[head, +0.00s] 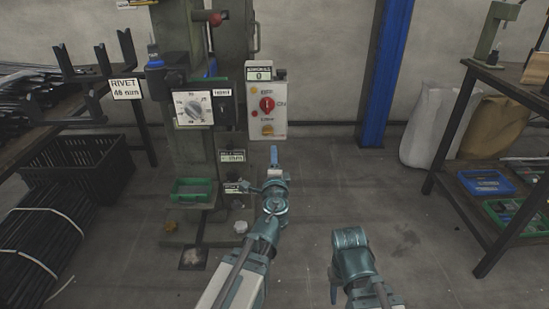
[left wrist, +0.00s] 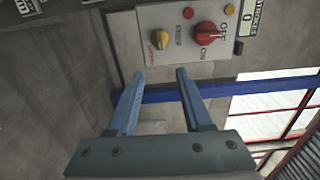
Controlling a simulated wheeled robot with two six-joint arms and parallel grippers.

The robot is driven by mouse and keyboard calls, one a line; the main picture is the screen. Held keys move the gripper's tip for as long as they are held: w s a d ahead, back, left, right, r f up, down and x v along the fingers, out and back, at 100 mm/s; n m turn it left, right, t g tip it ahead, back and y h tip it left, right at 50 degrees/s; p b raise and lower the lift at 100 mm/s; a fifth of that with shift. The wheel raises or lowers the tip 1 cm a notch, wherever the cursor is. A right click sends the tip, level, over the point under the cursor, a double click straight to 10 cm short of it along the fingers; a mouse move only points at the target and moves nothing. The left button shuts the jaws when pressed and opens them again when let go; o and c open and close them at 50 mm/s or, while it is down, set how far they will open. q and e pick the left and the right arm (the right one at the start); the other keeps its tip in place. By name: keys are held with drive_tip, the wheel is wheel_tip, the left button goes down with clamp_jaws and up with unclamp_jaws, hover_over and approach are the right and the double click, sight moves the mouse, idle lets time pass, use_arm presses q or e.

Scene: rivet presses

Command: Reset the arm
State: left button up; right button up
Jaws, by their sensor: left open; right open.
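My left gripper (head: 274,158) reaches forward in front of the rivet press (head: 185,150), near its control box. In the left wrist view its two blue fingers (left wrist: 156,78) stand apart with nothing between them. The control box (head: 267,108) has a red knob (head: 267,104) and a yellow knob; both also show in the left wrist view, the red knob (left wrist: 207,33) beside the yellow knob (left wrist: 159,38), beyond the fingertips and apart from them. My right gripper (head: 334,287) is low at the front, pointing down and partly hidden by its own arm; nothing shows in it.
A green tray (head: 193,198) sits on the press's lower ledge. A black crate (head: 88,165) and a rack of dark rods stand at left. A table (head: 468,175) with blue and green trays stands at right. A blue column (head: 387,70) is behind. The floor between is clear.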

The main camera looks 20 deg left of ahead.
use_arm(q)
drive_tip(key=s+d+f+n+g+p, duration=0.2)
drive_tip(key=s+f+n+g+p, duration=0.55)
drive_tip(key=s+n+g, duration=0.3)
drive_tip(key=s+d+f+g+h+p, duration=0.35)
drive_tip(key=s+d+g, duration=0.35)
drive_tip(key=s+d, duration=0.65)
wheel_tip(320, 180, up, 37)
drive_tip(key=s+a+p, duration=0.1)
drive_tip(key=p, duration=3.5)
drive_tip(key=shift+s+a+p, duration=0.3)
drive_tip(key=shift+p, duration=0.05)
drive_tip(key=shift+f+n+h, duration=0.15)
drive_tip(key=shift+n+h, duration=0.1)
